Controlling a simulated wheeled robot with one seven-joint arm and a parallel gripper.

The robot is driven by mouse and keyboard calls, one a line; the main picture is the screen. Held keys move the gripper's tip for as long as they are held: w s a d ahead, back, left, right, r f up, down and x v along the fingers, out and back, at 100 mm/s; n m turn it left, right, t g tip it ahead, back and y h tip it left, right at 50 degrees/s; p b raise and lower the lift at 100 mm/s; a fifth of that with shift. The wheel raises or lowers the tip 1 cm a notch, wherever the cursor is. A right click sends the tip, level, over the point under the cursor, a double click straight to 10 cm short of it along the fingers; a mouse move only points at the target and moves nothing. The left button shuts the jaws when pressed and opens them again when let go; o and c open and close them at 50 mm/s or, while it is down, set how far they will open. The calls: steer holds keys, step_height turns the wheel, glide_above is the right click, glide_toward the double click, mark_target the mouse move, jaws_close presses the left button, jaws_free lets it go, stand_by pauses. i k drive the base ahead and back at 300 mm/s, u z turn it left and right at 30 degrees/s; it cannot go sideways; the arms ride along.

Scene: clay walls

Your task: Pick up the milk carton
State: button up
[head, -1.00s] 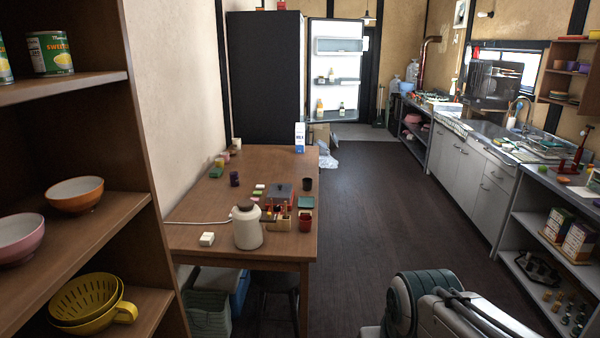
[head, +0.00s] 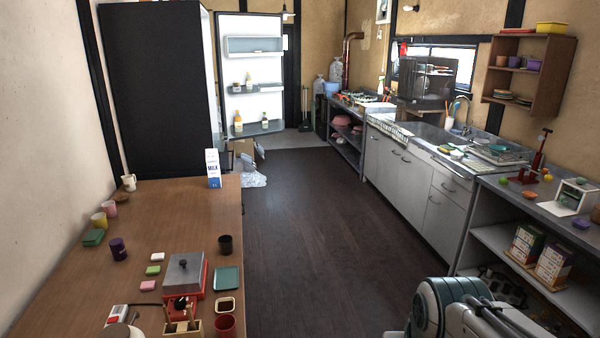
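The milk carton (head: 213,168) is white and blue with a slanted top. It stands upright at the far right corner of the wooden table (head: 190,222), in front of the dark fridge. Part of my arm shows at the bottom right of the head view, well apart from the carton. My gripper is not in view.
The table also holds a red-based metal box (head: 185,275), a dark cup (head: 225,245), a purple cup (head: 118,249) and several small items. The dark floor (head: 300,220) between table and right counter is clear. The fridge door (head: 253,75) stands open behind. A plastic bag (head: 250,177) lies beyond the table.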

mark_target(212, 155)
steer(key=z, duration=0.05)
steer(key=i, duration=1.65)
steer(key=u, duration=0.45)
steer(key=i, duration=1.55)
steer(key=u, duration=1.1)
steer(key=i, duration=1.15)
steer(key=u, duration=0.45)
